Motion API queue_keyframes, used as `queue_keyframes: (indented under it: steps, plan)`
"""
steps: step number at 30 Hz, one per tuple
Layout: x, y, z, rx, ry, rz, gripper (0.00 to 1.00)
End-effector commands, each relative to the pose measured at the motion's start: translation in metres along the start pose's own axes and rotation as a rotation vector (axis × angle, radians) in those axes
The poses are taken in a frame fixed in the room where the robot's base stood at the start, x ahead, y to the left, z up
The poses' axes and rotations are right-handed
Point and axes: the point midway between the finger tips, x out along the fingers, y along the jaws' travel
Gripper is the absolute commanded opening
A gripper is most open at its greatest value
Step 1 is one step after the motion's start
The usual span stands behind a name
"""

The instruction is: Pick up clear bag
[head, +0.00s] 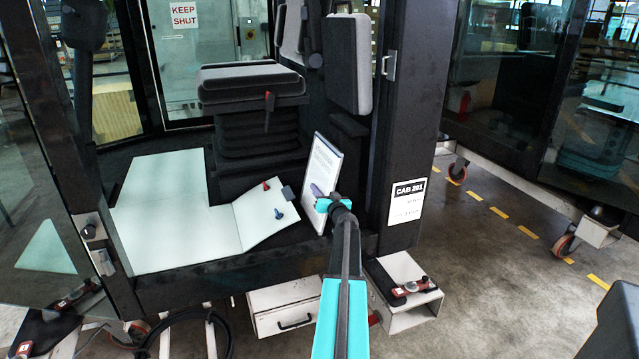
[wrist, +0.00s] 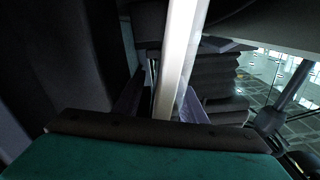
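A thin, flat white sleeve with a printed face, which looks like the clear bag (head: 322,165), stands upright and slightly tilted at the right side of the cab doorway. My gripper (head: 321,194) is at its lower right edge and hides part of it. In the wrist view the bag (wrist: 178,50) shows edge-on as a pale strip running down between the two fingers of my gripper (wrist: 163,88). The fingers look apart, with a dark gap left of the strip. Contact on the right side is unclear.
The black seat (head: 250,100) stands behind and left of the bag. A pale floor panel (head: 165,210) and a raised flap (head: 265,212) with small red and blue items lie left. The door post (head: 408,130) is close on the right. A white step box (head: 403,290) sits below.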

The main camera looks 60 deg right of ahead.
Motion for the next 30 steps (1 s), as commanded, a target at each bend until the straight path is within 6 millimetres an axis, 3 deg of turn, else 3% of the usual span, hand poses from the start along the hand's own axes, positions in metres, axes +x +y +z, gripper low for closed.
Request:
queue_keyframes:
  steps: [13, 20, 30]
  plan:
    - [-0.0001, -0.0008, 0.0002, 0.000, 0.000, -0.001, 0.38]
    - [-0.0001, -0.0010, 0.0003, 0.000, 0.000, -0.001, 0.00]
    - [0.0000, -0.0008, -0.0006, 0.000, 0.000, 0.000, 0.00]
